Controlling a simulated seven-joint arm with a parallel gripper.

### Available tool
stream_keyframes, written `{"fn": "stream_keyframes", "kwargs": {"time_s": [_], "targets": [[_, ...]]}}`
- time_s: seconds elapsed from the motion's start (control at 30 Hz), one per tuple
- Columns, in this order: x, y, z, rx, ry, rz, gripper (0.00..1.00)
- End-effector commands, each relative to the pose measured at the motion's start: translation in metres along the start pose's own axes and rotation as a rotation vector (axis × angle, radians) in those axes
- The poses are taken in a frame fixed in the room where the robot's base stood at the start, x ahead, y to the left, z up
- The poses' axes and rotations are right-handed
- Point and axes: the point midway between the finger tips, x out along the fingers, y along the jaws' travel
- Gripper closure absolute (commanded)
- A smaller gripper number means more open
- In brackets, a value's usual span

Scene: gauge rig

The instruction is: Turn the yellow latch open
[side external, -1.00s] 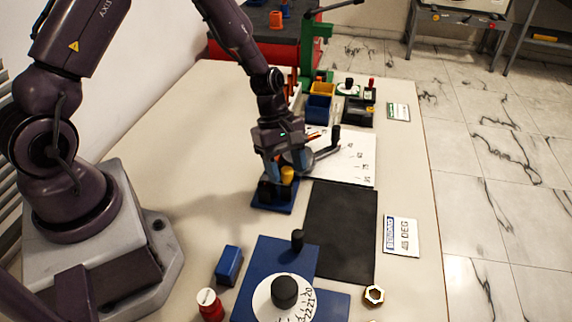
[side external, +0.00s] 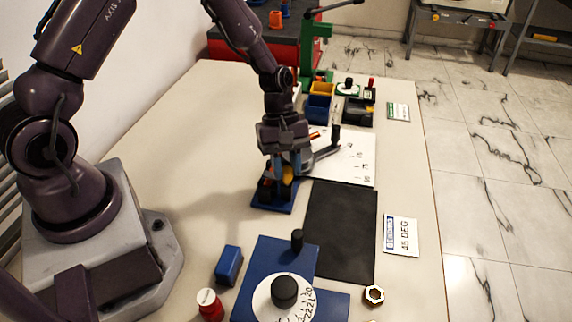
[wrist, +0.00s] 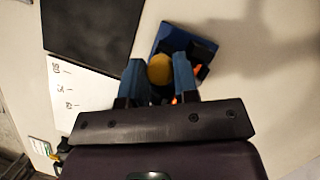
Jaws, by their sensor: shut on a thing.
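The yellow latch (side external: 288,176) stands on a small blue base (side external: 272,205) near the middle of the table. My gripper (side external: 283,173) points down over the base, with its fingers shut on the latch. In the wrist view the round yellow top of the latch (wrist: 160,69) sits between the two blue fingers (wrist: 158,80). A dark block and a bit of orange show beside it on the base (wrist: 166,36). My fingers hide part of the latch in the side view.
A white dial plate with a dark lever (side external: 336,140) stands just behind the gripper. A black mat (side external: 340,230) lies to the right. A blue gauge plate with a black knob (side external: 285,291) is in front.

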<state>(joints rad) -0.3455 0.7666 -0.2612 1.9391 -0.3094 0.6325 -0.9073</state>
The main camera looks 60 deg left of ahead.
Motion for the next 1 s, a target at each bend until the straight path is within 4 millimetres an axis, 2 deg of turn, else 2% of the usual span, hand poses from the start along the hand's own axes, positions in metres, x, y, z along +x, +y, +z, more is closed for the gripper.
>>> {"fn": "stream_keyframes", "kwargs": {"time_s": [1.0], "targets": [[-0.0005, 0.0037, 0.0013, 0.889, 0.003, -0.368, 0.96]]}}
